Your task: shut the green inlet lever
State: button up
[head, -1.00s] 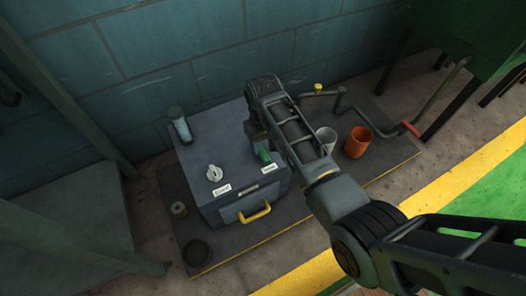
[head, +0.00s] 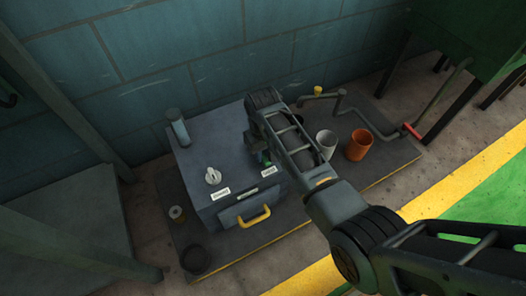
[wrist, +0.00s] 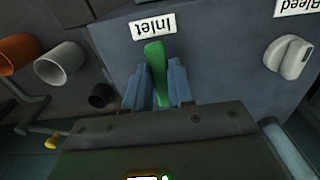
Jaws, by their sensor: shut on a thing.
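The green inlet lever (wrist: 155,58) stands on top of a dark grey box (head: 225,150), beside a white label reading "Inlet" (wrist: 153,27). My gripper (wrist: 160,72) is shut on the lever, with one blue-grey finger on each side of it. In the head view only a small part of the lever (head: 266,158) shows beside my gripper, which hides the rest.
A white bleed knob (head: 212,176) sits on the box's left part. A yellow handle (head: 255,218) is on its front. A grey cylinder (head: 178,128) stands behind.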

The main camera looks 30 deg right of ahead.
grip_shut()
jog(key=shift+d+p, duration=0.1)
jog(key=shift+p, duration=0.2)
jog(key=n+p, duration=0.1)
jog(key=d+n+p, duration=0.1)
jog(key=n, duration=0.1)
jog(key=shift+r, duration=0.2)
jog(key=n+p, duration=0.1)
jog(key=d+n+p, duration=0.1)
jog(key=shift+w+f+n, duration=0.1)
jog(key=shift+w+n, duration=0.1)
jog(key=shift+n, duration=0.1)
jog(key=n, duration=0.2)
jog(key=shift+w+d+n+p, duration=0.3)
jog(key=shift+n+p, duration=0.1)
jog(key=n, duration=0.1)
jog(key=w+n, duration=0.1)
jog(key=n, duration=0.1)
jog(key=d+n, duration=0.1)
jog(key=n, duration=0.1)
jog(key=shift+w+f, duration=0.1)
jog(key=shift+w, duration=0.2)
jog(key=shift+w+d+n, duration=0.1)
jog(key=shift+w+n, duration=0.25)
jog(key=shift+n, duration=0.8)
jog(key=shift+w+d+n, duration=0.1)
jog(key=shift+w+n, duration=0.25)
jog(key=shift+n, duration=0.8)
jog(key=shift+a, duration=0.1)
